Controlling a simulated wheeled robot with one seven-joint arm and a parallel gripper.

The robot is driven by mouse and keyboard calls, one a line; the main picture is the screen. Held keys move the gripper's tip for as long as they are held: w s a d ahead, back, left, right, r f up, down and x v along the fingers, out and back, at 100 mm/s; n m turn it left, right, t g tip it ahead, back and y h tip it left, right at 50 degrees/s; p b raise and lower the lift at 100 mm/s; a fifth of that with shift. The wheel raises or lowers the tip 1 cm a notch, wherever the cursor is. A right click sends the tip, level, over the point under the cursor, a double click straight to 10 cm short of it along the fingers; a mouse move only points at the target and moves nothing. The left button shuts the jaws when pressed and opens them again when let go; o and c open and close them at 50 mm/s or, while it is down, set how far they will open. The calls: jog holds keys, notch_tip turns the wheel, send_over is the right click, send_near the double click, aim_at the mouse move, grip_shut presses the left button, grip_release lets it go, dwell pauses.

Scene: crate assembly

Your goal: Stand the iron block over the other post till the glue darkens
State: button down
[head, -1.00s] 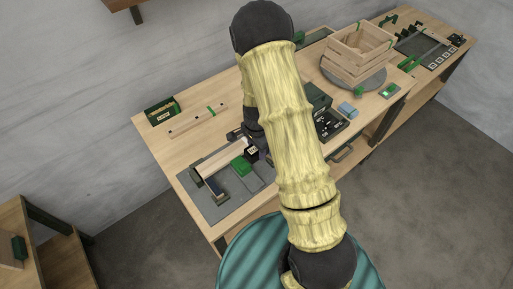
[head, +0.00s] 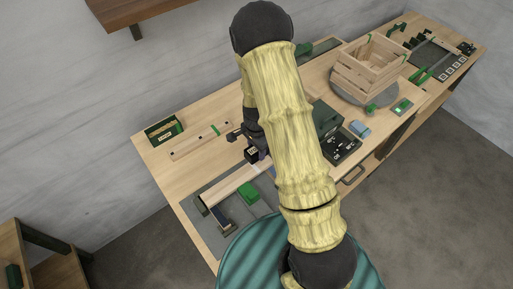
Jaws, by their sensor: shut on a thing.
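My gripper (head: 246,141) is partly hidden behind my arm. It is shut on a small dark block with a pale mark, which looks like the iron block (head: 252,156). The block is held at the far side of a pale wooden board (head: 234,185) lying on a grey mat (head: 203,235); I cannot tell its height above the bench. A dark clamp-like end piece (head: 201,206) stands at the board's left end. A second dark block (head: 222,217) lies beside it. The posts and the glue are too small or hidden to make out.
A green block (head: 249,192) lies near the board. A slat with a green band (head: 200,141) and a green box (head: 163,130) lie further back. A wooden crate (head: 366,70) stands on a round turntable to the right. A wall shelf (head: 140,12) hangs at upper left.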

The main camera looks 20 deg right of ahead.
aim_at(256, 165)
jog(key=shift+w+f+b, duration=0.1)
jog(key=shift+f+b, duration=2.4)
jog(key=shift+f, duration=0.75)
jog(key=shift+r, duration=0.1)
jog(key=shift+f, duration=0.3)
jog(key=c, duration=0.7)
grip_release()
